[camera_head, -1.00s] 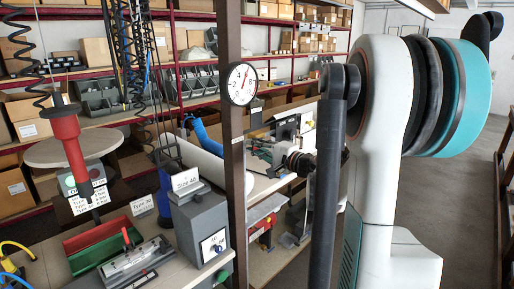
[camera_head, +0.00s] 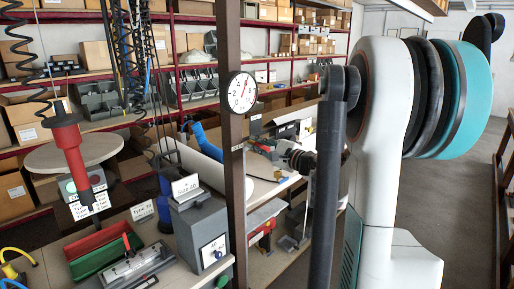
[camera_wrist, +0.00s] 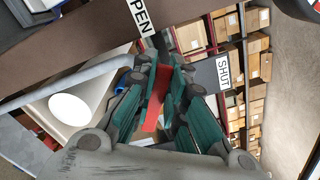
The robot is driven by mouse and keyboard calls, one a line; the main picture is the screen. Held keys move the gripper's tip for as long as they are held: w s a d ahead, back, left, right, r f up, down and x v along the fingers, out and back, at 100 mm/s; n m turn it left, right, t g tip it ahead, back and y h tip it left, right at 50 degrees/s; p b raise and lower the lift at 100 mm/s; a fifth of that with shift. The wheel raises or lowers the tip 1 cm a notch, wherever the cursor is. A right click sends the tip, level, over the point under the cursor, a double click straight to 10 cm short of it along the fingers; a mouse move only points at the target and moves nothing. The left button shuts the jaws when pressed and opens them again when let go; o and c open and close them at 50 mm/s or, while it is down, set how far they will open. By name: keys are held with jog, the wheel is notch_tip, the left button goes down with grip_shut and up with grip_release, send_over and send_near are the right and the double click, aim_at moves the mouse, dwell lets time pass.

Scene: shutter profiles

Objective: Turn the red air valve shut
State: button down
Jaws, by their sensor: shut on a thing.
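In the wrist view the red valve handle (camera_wrist: 153,108) is a flat strip between the teal fingers of my gripper (camera_wrist: 165,68). The gripper is shut on it, and the fingers hide part of it and the valve body. An OPEN label (camera_wrist: 140,16) is at the top, and a SHUT label (camera_wrist: 223,73) is to the right. The handle lies between the two labels; its exact angle is hard to tell.
A round gauge (camera_head: 242,92) is fixed on a brown post (camera_head: 232,135). Left of it, a red hanging tool (camera_head: 67,140) is above a bench with a grey box (camera_head: 201,232) and a red-and-green tray (camera_head: 93,252). Shelves with boxes stand behind. Open floor shows at the right.

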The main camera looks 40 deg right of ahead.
jog(key=m, duration=0.2)
jog(key=d+r+m, duration=0.1)
jog(key=d+m+p, duration=0.1)
jog(key=m, duration=0.1)
jog(key=shift+r+m, duration=0.3)
jog(key=shift+r, duration=0.1)
jog(key=m, duration=0.1)
jog(key=d+m, duration=0.1)
jog(key=m, duration=0.1)
jog(key=shift+w+d+r, duration=0.1)
jog(key=shift+d+r, duration=0.1)
jog(key=shift+d+m+p, duration=0.3)
jog(key=shift+d+m, duration=0.25)
jog(key=shift+m, duration=0.75)
jog(key=c, duration=1.6)
grip_release()
jog(key=s+d, duration=0.1)
jog(key=s, duration=1.1)
